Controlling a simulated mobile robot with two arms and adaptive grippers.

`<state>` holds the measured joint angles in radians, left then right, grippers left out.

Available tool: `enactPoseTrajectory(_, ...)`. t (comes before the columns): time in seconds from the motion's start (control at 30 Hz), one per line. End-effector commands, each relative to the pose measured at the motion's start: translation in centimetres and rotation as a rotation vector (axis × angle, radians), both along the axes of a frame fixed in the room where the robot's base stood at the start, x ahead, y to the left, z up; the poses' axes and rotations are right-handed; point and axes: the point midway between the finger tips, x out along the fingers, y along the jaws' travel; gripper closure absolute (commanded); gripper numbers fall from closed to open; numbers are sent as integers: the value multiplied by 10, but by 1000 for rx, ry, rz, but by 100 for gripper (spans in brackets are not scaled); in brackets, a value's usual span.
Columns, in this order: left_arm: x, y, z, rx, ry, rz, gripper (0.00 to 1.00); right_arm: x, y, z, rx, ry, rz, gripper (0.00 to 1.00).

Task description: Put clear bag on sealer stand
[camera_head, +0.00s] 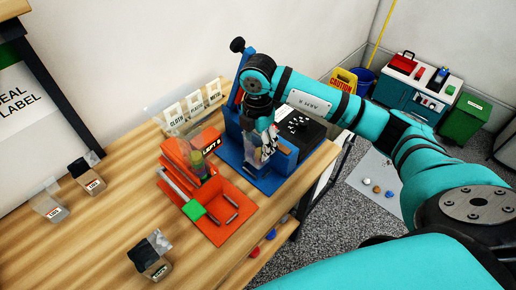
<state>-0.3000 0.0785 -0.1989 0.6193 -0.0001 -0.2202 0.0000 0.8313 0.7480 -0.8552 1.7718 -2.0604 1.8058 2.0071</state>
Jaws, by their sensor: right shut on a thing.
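My right gripper (268,140) reaches in from the right and points down over the blue stand (270,182) at the table's right edge. It is shut on a small clear bag (254,158), which hangs upright just above or against the blue stand; I cannot tell if it touches. The fingertips are small and partly hidden by the wrist. The orange stand (230,213) is to the left of the blue one and has a clear item with coloured contents in it. I cannot tell from labels which stand is the sealer. My left gripper is not in view.
A green bin (465,118) stands on the floor.

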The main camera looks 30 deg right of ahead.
Motion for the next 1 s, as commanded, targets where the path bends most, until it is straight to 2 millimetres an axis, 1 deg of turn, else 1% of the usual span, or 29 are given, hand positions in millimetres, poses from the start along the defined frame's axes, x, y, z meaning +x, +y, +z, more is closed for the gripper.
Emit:
enactPoseTrajectory(0.2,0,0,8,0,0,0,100,-1,0,-29,-1,4,-1,77)
enactPoseTrajectory(0.27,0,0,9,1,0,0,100,-1,0,-35,0,3,0,77)
enactPoseTrajectory(0.53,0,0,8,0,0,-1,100,0,0,-38,-1,0,1,77)
enactPoseTrajectory(0.67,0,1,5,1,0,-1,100,0,0,-42,-1,1,1,77)
enactPoseTrajectory(0.7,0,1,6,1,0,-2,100,0,0,-42,-1,1,1,39)
enactPoseTrajectory(0.87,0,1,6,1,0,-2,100,0,0,-41,-1,1,1,18)
enactPoseTrajectory(1.0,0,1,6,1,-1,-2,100,0,0,-41,-1,1,1,17)
